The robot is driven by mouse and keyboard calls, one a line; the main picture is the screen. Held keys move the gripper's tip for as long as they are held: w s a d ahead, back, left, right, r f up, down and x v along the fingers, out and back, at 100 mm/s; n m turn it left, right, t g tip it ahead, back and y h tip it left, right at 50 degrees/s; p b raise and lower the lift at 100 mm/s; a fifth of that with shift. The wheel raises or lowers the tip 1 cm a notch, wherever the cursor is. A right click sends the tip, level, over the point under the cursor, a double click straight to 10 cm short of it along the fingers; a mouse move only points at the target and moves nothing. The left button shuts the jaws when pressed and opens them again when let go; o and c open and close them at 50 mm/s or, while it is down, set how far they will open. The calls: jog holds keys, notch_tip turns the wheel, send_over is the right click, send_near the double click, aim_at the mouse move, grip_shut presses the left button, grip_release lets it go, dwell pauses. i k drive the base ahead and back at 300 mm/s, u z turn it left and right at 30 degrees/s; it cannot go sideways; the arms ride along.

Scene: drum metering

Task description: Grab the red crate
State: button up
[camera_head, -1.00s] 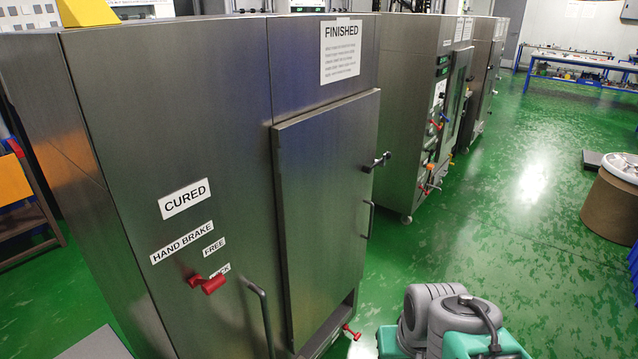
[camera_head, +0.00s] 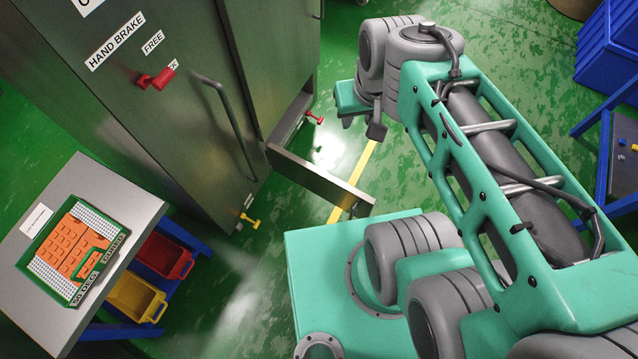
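The red crate (camera_head: 166,256) is an open bin at the lower left of the head view. It sits on a blue shelf under a grey-topped table, beside a yellow crate (camera_head: 134,298). The table top overhangs its left part. My teal and grey arm fills the right half of the view, well to the right of the crate. The gripper's fingers do not show clearly, and nothing touches the red crate.
The grey table (camera_head: 95,190) carries a green tray (camera_head: 30,262) with orange pieces. A steel cabinet (camera_head: 190,130) with a red hand-brake lever (camera_head: 156,78) stands behind. A grey flap (camera_head: 318,183) juts from it. Green floor is open between table and my base. Blue bins (camera_head: 608,45) stand upper right.

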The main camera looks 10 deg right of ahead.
aim_at(165, 257)
jog(key=u, duration=2.55)
jog(key=k, duration=1.1)
jog(key=u, duration=1.35)
jog(key=i, duration=1.65)
jog(key=z, duration=1.15)
jog(key=i, duration=0.45)
jog(key=z, duration=0.45)
